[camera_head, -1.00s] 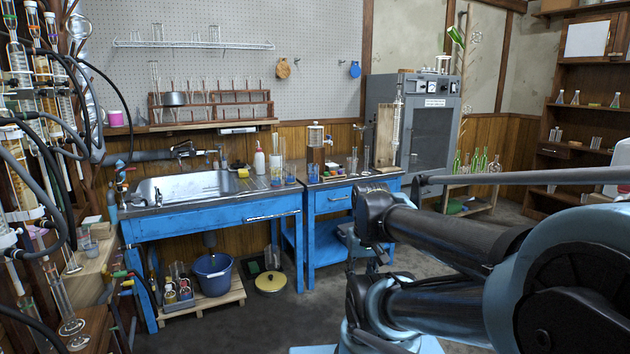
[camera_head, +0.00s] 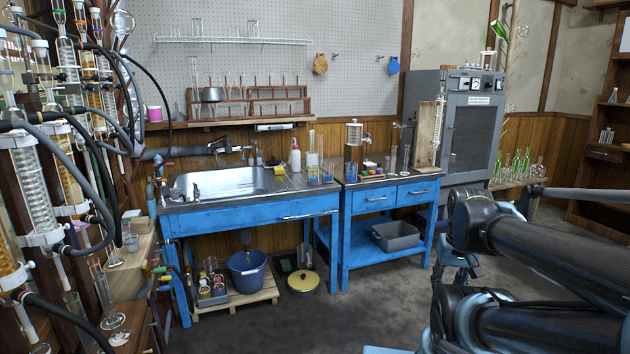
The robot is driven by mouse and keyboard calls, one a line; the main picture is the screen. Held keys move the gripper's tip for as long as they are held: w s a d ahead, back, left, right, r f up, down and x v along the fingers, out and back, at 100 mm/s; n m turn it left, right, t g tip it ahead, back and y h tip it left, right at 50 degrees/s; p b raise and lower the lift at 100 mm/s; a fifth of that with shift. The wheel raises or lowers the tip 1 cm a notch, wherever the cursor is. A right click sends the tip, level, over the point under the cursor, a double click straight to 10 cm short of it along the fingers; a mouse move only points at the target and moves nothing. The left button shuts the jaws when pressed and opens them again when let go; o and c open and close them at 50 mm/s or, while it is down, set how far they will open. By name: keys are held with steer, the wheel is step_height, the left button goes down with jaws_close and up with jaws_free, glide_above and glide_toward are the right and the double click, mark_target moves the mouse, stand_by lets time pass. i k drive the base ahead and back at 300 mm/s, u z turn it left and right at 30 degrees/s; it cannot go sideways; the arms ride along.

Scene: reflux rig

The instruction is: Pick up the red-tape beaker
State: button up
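I cannot pick out a beaker with red tape for certain. Small glass vessels stand on the blue benches, among them a beaker with blue at its base (camera_head: 313,176) right of the sink. A small clear beaker (camera_head: 131,242) stands on the wooden bench at the left; no tape can be made out on it. My arm fills the lower right. Dark jointed parts at its near end (camera_head: 456,262) may be my gripper, but the fingers cannot be made out. All the vessels are well apart from my arm.
A blue sink bench (camera_head: 250,215) and a smaller blue table (camera_head: 390,197) stand along the wall. Below are a blue bucket (camera_head: 247,272) on a pallet and a grey bin (camera_head: 397,236). Glassware with hoses crowds the left. The floor (camera_head: 340,315) in front is open.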

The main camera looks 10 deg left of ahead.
mark_target(312, 169)
steer(key=i, duration=1)
